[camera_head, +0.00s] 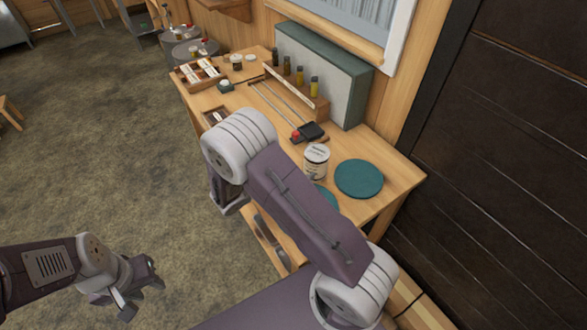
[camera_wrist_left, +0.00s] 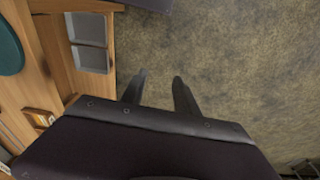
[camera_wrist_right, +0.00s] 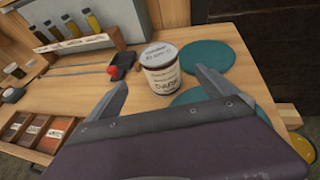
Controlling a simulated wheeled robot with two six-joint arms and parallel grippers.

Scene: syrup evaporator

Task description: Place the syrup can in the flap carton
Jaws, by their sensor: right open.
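The syrup can (camera_head: 316,161), white with a dark rim and a label reading DARK, stands upright on the wooden table next to a teal disc. It also shows in the right wrist view (camera_wrist_right: 161,72), beyond and between my open right fingertips (camera_wrist_right: 162,82). No finger is closed on it. In the head view my right arm hides most of the right gripper. My left gripper (camera_head: 132,295) is open and empty over the floor, away from the table; its two fingers show apart in the left wrist view (camera_wrist_left: 161,82). I cannot make out the flap carton.
Two teal discs lie by the can, one fully visible (camera_head: 359,179) and one partly hidden (camera_wrist_right: 196,96). A black-and-red tool (camera_head: 310,132) lies behind the can. A rack of sample bottles (camera_head: 301,85) stands against the green-framed box (camera_head: 325,75). Open floor (camera_head: 100,140) lies left.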

